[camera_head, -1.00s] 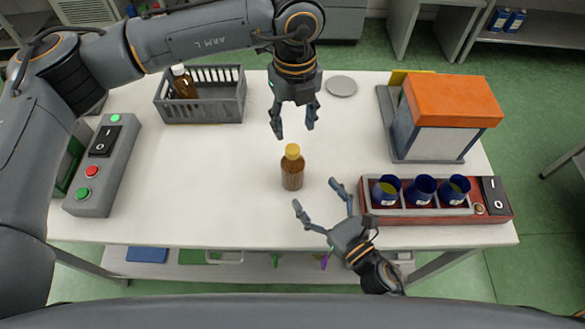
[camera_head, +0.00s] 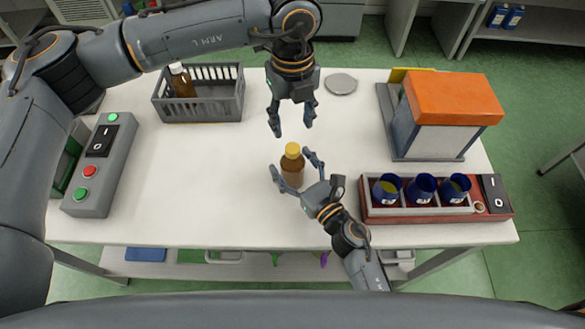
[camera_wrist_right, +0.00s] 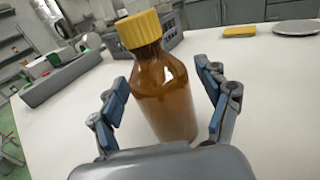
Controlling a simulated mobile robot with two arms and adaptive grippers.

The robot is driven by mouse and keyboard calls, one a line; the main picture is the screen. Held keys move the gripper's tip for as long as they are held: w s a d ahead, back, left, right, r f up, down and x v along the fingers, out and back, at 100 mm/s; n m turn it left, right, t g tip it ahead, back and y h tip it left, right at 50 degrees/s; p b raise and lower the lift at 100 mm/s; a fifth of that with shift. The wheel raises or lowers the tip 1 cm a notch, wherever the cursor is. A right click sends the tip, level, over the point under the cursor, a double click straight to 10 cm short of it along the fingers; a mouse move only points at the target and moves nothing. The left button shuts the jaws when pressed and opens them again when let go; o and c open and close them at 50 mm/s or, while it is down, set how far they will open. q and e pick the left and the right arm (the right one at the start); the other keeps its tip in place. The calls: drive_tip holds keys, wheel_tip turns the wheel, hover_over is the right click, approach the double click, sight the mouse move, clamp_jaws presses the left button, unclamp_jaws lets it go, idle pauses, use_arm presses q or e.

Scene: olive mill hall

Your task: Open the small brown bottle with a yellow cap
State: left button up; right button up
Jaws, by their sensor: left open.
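The small brown bottle (camera_head: 292,171) with a yellow cap (camera_head: 292,150) stands upright on the white table. In the right wrist view the bottle (camera_wrist_right: 165,95) and its cap (camera_wrist_right: 139,29) fill the middle. My right gripper (camera_head: 297,171) is open, its fingers on either side of the bottle; a gap shows beside each finger in the right wrist view (camera_wrist_right: 163,100). My left gripper (camera_head: 292,130) is open and empty, pointing down just behind and above the cap.
A grey crate (camera_head: 205,112) with another brown bottle (camera_head: 181,82) is at the back left. A switch panel (camera_head: 100,165) stands at left. A red rack (camera_head: 440,214) with blue cups is at right, behind it an orange-topped box (camera_head: 452,100). A grey disc (camera_head: 341,84) lies at the back.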

sight(293, 147)
clamp_jaws()
use_arm(q)
drive_tip(key=m, duration=1.3)
drive_tip(key=shift+m, duration=0.4)
drive_tip(key=m, duration=0.4)
drive_tip(key=shift+m, duration=0.3)
drive_tip(key=m, duration=0.6)
drive_tip(key=shift+m, duration=0.3)
drive_tip(key=m, duration=1)
drive_tip(key=shift+m, duration=0.4)
drive_tip(key=m, duration=0.4)
drive_tip(key=shift+m, duration=0.3)
drive_tip(key=shift+f, duration=4)
use_arm(e)
drive_tip(key=shift+f, duration=0.1)
use_arm(q)
drive_tip(key=shift+c, duration=0.2)
